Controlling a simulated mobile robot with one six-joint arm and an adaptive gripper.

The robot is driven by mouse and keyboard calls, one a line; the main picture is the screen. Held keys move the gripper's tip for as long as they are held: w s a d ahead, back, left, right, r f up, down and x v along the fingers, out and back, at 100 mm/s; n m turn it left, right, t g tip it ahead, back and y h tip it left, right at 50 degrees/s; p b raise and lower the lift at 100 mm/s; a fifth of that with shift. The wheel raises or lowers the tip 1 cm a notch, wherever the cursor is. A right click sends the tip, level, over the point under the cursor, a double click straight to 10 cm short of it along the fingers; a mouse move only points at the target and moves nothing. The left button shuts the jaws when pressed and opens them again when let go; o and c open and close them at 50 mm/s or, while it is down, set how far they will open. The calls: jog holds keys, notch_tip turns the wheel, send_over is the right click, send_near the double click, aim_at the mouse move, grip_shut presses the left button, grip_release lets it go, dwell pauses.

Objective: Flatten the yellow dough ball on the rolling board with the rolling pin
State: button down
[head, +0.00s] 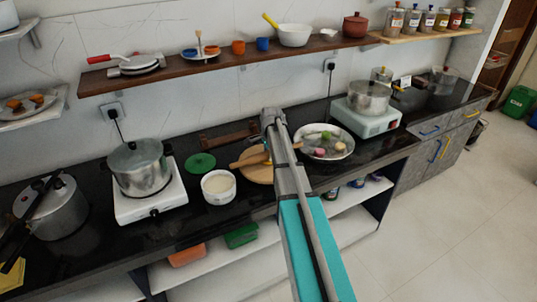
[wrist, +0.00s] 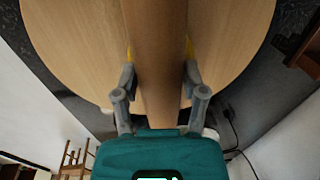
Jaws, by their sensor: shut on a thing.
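The wooden rolling pin (head: 243,161) lies across the round wooden rolling board (head: 256,175) on the counter, partly behind my arm. In the wrist view my gripper (wrist: 159,76) is shut on the rolling pin (wrist: 157,35), with one finger on each side. The pin runs lengthwise over the pale board (wrist: 75,45). Small yellow patches of the dough (wrist: 190,48) show on both sides of the pin near the fingertips. Most of the dough is hidden under the pin, so its shape cannot be told.
Left of the board stand a white bowl (head: 218,187), a green lid (head: 201,163) and a pot (head: 140,168) on a white stove. Right of my arm is a steel plate (head: 324,142) with several colored balls. A wooden shelf (head: 225,64) with dishes hangs above.

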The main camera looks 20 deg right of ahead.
jog(key=shift+r, duration=0.1)
dwell(0.4)
jog(key=shift+r+p, duration=2.4)
jog(key=shift+p, duration=0.1)
jog(key=shift+f, duration=0.1)
jog(key=shift+w+f+b, duration=0.35)
jog(key=shift+f+b, duration=0.55)
jog(key=shift+b, duration=0.05)
jog(key=shift+w+f+b, duration=0.3)
jog(key=shift+f+b, duration=0.6)
jog(key=shift+b, duration=0.05)
jog(key=shift+f+b, duration=1.05)
dwell(2.0)
